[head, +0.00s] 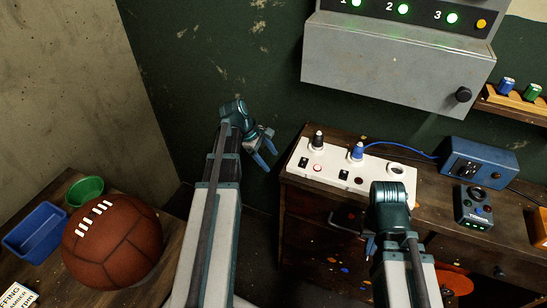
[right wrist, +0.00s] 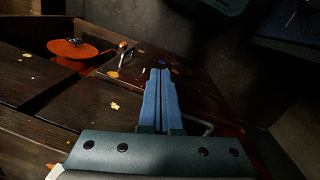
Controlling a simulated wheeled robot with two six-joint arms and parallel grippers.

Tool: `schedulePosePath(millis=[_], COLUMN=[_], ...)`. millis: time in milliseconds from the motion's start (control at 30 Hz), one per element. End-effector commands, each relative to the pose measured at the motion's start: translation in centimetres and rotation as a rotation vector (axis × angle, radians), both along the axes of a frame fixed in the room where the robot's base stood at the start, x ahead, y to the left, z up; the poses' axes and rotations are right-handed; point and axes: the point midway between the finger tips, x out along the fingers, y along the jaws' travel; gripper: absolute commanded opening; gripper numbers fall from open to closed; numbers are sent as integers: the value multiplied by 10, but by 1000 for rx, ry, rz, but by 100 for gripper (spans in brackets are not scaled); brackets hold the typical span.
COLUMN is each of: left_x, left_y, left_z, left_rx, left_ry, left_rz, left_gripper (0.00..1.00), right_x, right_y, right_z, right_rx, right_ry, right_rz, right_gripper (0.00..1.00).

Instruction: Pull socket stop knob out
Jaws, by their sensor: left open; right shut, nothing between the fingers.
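The white socket strip (head: 333,164) lies on the dark wooden bench, with a black plug (head: 318,141) and a blue plug (head: 357,151) standing in it. A small round red knob (head: 318,168) sits near its front left; I cannot tell whether it is pressed in or out. My left gripper (head: 266,152) is open and empty, left of the strip and apart from it. My right gripper (head: 370,246) is in front of the strip's right part and its arm hides some of the strip. In the right wrist view its blue fingers (right wrist: 160,74) are shut and empty, over dark wood.
A blue box (head: 478,162) and a small control box (head: 473,207) stand right of the strip. A grey cabinet (head: 390,65) hangs above. A brown ball (head: 112,241), a green bowl (head: 85,190) and a blue bin (head: 34,232) are at the left. An orange disc (right wrist: 72,48) shows below.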

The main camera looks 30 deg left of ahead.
Motion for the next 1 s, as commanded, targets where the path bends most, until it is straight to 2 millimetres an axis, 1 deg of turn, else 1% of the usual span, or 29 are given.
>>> schedulePosePath(millis=[33,100,300,400,633,1000], left_x=[-2,-5,-12,-14,-18,-18], left_y=[3,8,19,24,29,30], left_z=[16,27,52,61,71,72], left_rx=[0,0,0,0,1,0], left_ry=[1,1,0,1,0,0], left_rz=[2,2,1,2,0,0], left_gripper=[74,74,74,74,74,74], right_x=[0,0,0,0,0,0], right_y=[0,0,0,0,0,0], right_z=[16,26,52,61,71,72], right_rx=[0,0,0,0,0,0], right_ry=[0,0,0,0,0,0], right_rz=[0,0,0,0,0,0], right_gripper=[0,0,0,0,0,0])
